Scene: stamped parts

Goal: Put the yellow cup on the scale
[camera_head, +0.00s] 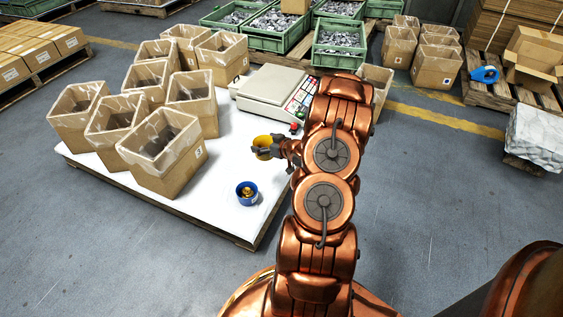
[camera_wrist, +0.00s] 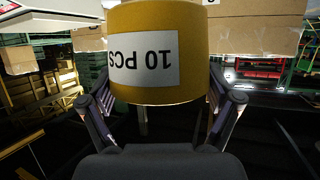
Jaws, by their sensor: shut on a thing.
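The yellow cup (camera_head: 262,147) is at the end of my arm in the head view. In the wrist view the cup (camera_wrist: 190,65) fills the upper middle, with a white label reading "10 PCS" upside down. My gripper (camera_wrist: 158,100) is shut on it, one finger on each side; it also shows in the head view (camera_head: 275,149). The scale (camera_head: 268,90), a beige box with a keypad, stands behind the cup on the white-topped pallet. The cup is apart from the scale, on its near side. Whether the cup touches the pallet top is unclear.
A blue cup (camera_head: 246,196) with brass-coloured contents stands on the white pallet top (camera_head: 215,215) nearer me. Several open cardboard boxes (camera_head: 165,165) crowd its left side. A red button (camera_head: 295,128) shows by the scale. Green crates (camera_head: 338,58) stand behind.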

